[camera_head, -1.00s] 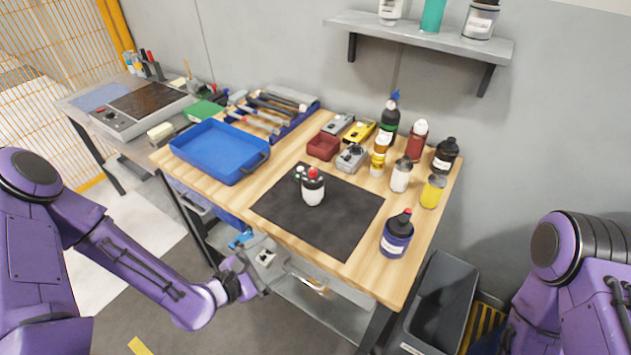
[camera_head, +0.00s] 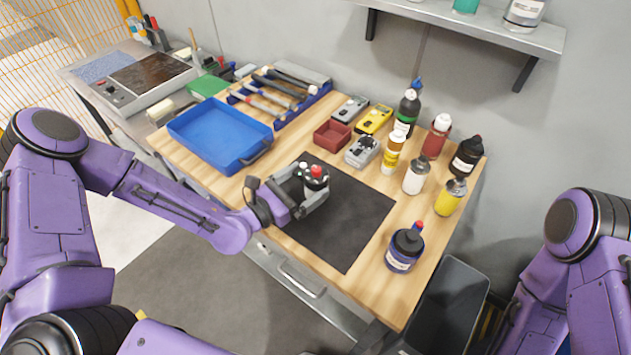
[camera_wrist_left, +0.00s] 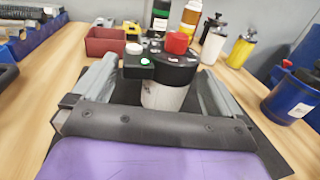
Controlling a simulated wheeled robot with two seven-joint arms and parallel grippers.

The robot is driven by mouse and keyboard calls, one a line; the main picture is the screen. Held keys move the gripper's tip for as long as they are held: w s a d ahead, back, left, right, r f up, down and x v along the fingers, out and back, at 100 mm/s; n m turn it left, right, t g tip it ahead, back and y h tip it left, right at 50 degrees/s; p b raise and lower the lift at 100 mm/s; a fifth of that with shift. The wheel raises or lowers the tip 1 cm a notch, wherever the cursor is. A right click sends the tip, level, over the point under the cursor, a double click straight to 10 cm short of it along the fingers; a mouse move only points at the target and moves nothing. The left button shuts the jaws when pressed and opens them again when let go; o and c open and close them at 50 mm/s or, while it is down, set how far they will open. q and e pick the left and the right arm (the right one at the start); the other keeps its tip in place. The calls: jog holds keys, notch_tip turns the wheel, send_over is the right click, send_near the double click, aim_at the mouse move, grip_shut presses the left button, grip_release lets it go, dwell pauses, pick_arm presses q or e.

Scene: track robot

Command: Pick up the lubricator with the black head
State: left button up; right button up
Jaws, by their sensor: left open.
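The lubricator with the black head (camera_head: 317,179) stands upright on the black mat (camera_head: 352,240). It has a white body and a red knob on top. In the left wrist view, the lubricator (camera_wrist_left: 165,94) also shows a side block with a green light and a pale knob. My left gripper (camera_head: 312,184) is open, its two fingers on either side of the lubricator. In the left wrist view a gap shows beside the left finger; whether the right finger touches is unclear. The lower body is partly hidden by the gripper. My right gripper is out of view.
A blue tray (camera_head: 212,165) lies left of the mat. A red bin (camera_head: 331,136) and grey and yellow boxes stand behind it. Several bottles stand at the right, including a dark blue one (camera_head: 404,252) near the edge. The mat's front right is clear.

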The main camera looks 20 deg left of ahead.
pick_arm(q)
jog(key=p+x, duration=0.1)
jog(key=x, duration=0.3)
jog(key=shift+w+d, duration=0.1)
jog(key=shift+w, duration=0.15)
jog(key=shift+r, duration=0.15)
jog(key=c, duration=0.9)
